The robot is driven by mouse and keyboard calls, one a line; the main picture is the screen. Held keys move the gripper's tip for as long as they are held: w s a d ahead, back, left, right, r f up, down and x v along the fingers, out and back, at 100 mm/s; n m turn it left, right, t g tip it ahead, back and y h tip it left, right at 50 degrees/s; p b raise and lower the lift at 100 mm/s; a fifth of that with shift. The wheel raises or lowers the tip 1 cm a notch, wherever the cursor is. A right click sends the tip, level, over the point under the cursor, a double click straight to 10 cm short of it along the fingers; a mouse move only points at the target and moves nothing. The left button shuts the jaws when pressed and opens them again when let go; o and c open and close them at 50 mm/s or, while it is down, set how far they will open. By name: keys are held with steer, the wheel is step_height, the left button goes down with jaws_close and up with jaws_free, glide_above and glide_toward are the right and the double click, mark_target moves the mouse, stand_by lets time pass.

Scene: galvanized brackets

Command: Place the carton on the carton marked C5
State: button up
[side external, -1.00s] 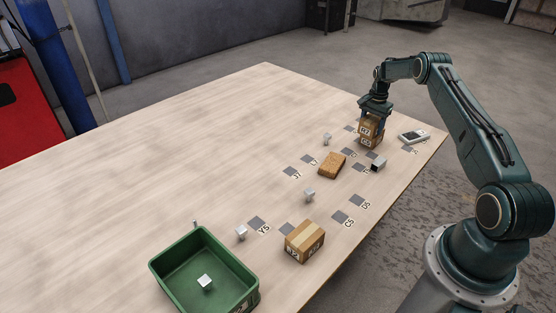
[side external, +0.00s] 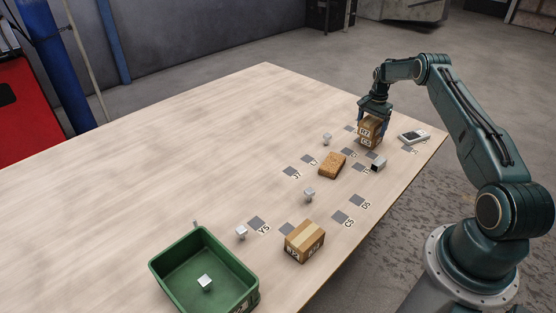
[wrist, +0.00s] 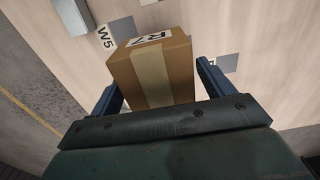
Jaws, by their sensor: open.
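A brown carton labelled R7 (side external: 370,127) stands upright on another brown carton (side external: 368,143), whose small label looks like C5. The two form a stack at the far right of the table. My gripper (side external: 375,117) is above the stack, open, with its fingers on either side of the upper carton. In the wrist view the R7 carton (wrist: 152,72) sits between my gripper's two fingers (wrist: 158,84), with a gap visible on each side. The lower carton is hidden there.
A white device (side external: 413,136) lies right of the stack. A cork-coloured block (side external: 332,165), small metal brackets (side external: 309,194) and grey labelled patches (side external: 341,217) lie in front. Another carton (side external: 305,242) and a green bin (side external: 165,276) stand nearer. The table's left side is clear.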

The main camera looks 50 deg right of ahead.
mark_target(373, 120)
step_height(373, 120, up, 12)
steer(key=shift+r, duration=0.1)
stand_by(0.5)
stand_by(0.5)
